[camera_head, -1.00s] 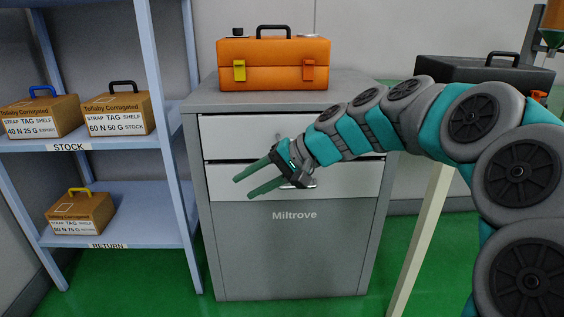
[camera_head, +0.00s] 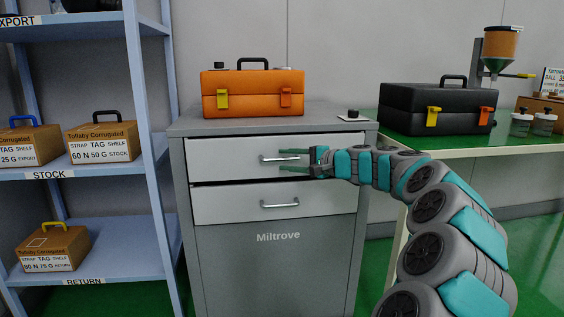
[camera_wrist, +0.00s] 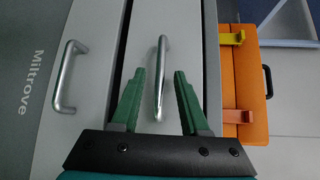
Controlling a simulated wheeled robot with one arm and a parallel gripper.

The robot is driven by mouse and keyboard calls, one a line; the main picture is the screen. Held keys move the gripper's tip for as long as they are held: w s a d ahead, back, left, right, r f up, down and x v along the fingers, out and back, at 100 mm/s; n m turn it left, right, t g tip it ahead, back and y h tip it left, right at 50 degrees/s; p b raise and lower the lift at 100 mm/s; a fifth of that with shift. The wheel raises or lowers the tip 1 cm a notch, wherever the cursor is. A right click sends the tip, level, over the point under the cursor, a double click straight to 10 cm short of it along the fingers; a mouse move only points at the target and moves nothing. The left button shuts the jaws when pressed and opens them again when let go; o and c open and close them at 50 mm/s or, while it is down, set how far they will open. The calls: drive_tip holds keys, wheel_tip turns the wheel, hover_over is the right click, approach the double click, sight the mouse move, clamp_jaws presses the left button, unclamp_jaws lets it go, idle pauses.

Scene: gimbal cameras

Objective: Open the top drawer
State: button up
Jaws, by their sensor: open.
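The top drawer (camera_head: 230,158) is the white upper front of a grey cabinet (camera_head: 205,270). It looks shut or nearly so. Its metal bar handle (camera_head: 270,159) is at the middle of the front. My gripper (camera_head: 283,160) is open at this handle, coming from the right. In the wrist view the handle (camera_wrist: 161,85) lies between the two green fingers of my gripper (camera_wrist: 160,78), with gaps on both sides. I cannot tell whether a finger touches it.
The second drawer (camera_head: 230,207) with its own handle (camera_head: 280,204) is below. An orange toolbox (camera_head: 252,82) and a small black-knobbed item (camera_head: 352,115) are on the cabinet top. A blue shelf (camera_head: 150,130) stands at left, a table with a black case (camera_head: 435,110) at right.

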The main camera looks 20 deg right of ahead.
drive_tip(key=shift+x, duration=1)
clamp_jaws()
idle(0.8)
